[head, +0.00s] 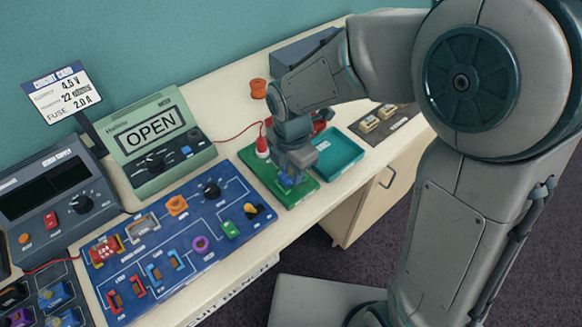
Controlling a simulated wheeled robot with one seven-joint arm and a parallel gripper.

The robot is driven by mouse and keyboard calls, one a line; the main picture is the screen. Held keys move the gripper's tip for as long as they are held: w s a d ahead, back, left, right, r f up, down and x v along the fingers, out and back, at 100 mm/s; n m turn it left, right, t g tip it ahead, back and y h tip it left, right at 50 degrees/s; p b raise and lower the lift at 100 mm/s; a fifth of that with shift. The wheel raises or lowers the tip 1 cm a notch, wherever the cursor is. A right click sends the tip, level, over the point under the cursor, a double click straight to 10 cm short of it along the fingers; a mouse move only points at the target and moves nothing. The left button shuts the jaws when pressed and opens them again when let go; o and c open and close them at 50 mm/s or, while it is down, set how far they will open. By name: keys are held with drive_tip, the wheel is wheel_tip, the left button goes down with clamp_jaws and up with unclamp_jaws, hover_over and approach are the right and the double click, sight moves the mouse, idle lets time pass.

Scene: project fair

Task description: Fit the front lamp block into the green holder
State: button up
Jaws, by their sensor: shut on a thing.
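My gripper (289,174) points down over the front part of the green board (297,196), which I take as the green holder. It is shut on a small blue block (286,181), low over the board. This looks like the lamp block, but the fingers hide most of it. I cannot tell whether it touches the board or is seated. A red-and-white lamp-like piece (262,147) stands at the board's back left, with a red wire running to it.
A blue circuit panel (170,258) with coloured parts lies to the left. A teal tray (339,154) sits close on the right, then a dark mat (398,122) with pale pieces. A green meter reading OPEN (158,142) stands behind. The table's front edge is near.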

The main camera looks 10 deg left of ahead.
drive_tip(key=shift+f, duration=0.45)
drive_tip(key=o, duration=1.5)
drive_tip(key=shift+o, duration=0.2)
drive_tip(key=shift+r+p, duration=3.2)
drive_tip(key=shift+r, duration=0.85)
drive_tip(key=shift+w, duration=0.1)
